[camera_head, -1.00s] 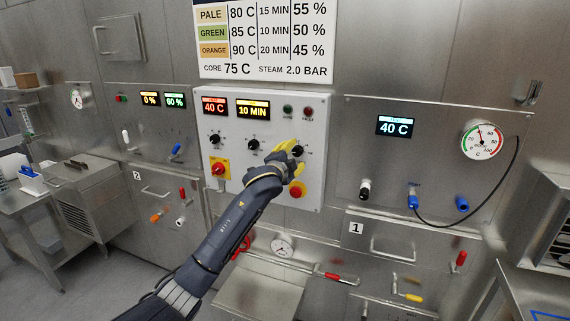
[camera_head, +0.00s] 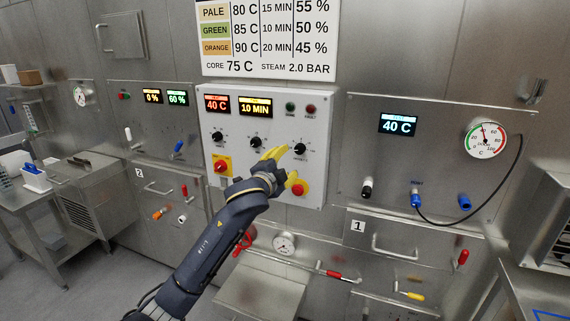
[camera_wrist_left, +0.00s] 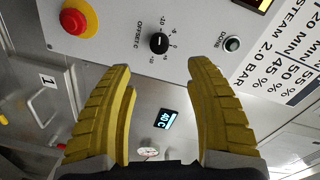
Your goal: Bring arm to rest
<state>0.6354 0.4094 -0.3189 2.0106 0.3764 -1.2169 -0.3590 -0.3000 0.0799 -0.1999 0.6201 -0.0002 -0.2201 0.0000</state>
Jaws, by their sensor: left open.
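My left gripper (camera_head: 283,168) has yellow fingers and is in front of the white control panel (camera_head: 308,125). It is spread open and empty, with nothing between the fingers in the left wrist view (camera_wrist_left: 160,85). The black offset knob (camera_head: 299,149) is just above and right of the fingers in the head view. In the left wrist view the same knob (camera_wrist_left: 158,43) shows beyond the fingers, apart from them. A red emergency button on yellow (camera_head: 299,188) sits below the knob, close to the lower finger in the picture. My right gripper is not in view.
The panel displays (camera_head: 255,107) read 40 C and 10 MIN. A second panel (camera_head: 360,140) with a gauge (camera_head: 485,139) and looping black cable (camera_head: 470,222) stands right. Handles and valves line the front below. A steel table (camera_head: 45,215) is at left.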

